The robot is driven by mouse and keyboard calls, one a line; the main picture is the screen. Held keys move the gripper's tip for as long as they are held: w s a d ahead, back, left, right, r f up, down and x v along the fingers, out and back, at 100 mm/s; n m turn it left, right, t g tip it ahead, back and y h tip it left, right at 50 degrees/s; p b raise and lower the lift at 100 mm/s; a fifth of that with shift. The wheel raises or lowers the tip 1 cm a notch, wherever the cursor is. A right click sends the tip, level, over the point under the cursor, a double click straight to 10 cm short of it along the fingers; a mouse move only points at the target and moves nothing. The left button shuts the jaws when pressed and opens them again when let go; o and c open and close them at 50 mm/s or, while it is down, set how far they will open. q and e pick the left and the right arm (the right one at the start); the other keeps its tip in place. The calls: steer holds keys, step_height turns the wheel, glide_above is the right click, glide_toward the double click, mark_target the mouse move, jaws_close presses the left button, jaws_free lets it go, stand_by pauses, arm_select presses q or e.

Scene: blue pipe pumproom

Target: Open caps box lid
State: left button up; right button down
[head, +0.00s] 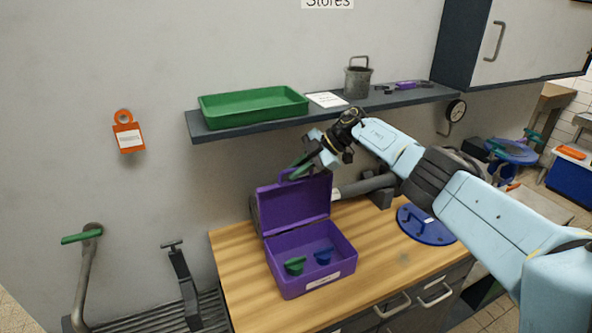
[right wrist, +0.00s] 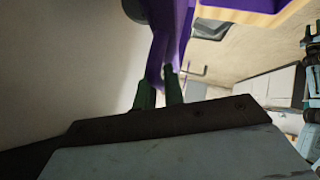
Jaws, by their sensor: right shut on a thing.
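The purple caps box (head: 312,272) stands on the wooden bench top. Its lid (head: 293,205) is raised, about upright at the back of the box. A green cap (head: 295,266) and a blue cap (head: 323,256) show inside. My right gripper (head: 297,168) is at the lid's top edge, shut on the lid's handle. In the right wrist view the two green fingertips (right wrist: 158,90) close on the purple lid (right wrist: 170,45). My left gripper is not in view.
A shelf (head: 420,98) above the bench holds a green tray (head: 254,104) and a metal pot (head: 357,82). A blue round disc (head: 426,226) lies right of the box, under my right arm. Bare wood (head: 240,275) shows left of the box.

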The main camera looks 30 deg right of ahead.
steer(key=shift+s+f, duration=0.15)
steer(key=shift+f, duration=0.25)
steer(key=c, duration=1.5)
jaws_free()
steer(key=shift+s+d+r, duration=0.15)
steer(key=shift+d+r, duration=0.25)
steer(key=shift+r, duration=0.1)
steer(key=shift+s+d+r+b, duration=0.1)
steer(key=shift+s+d+b, duration=0.3)
steer(key=shift+s+d, duration=0.95)
steer(key=shift+s+d+r+b, duration=0.15)
steer(key=shift+s+d+b, duration=0.25)
steer(key=shift+d, duration=1.8)
steer(key=shift+s+d+r+b, duration=0.1)
steer(key=shift+s+d+b, duration=0.25)
steer(key=shift+s+d, duration=1.05)
steer(key=shift+w+d, duration=0.4)
steer(key=shift+w, duration=0.05)
steer(key=shift+c, duration=0.2)
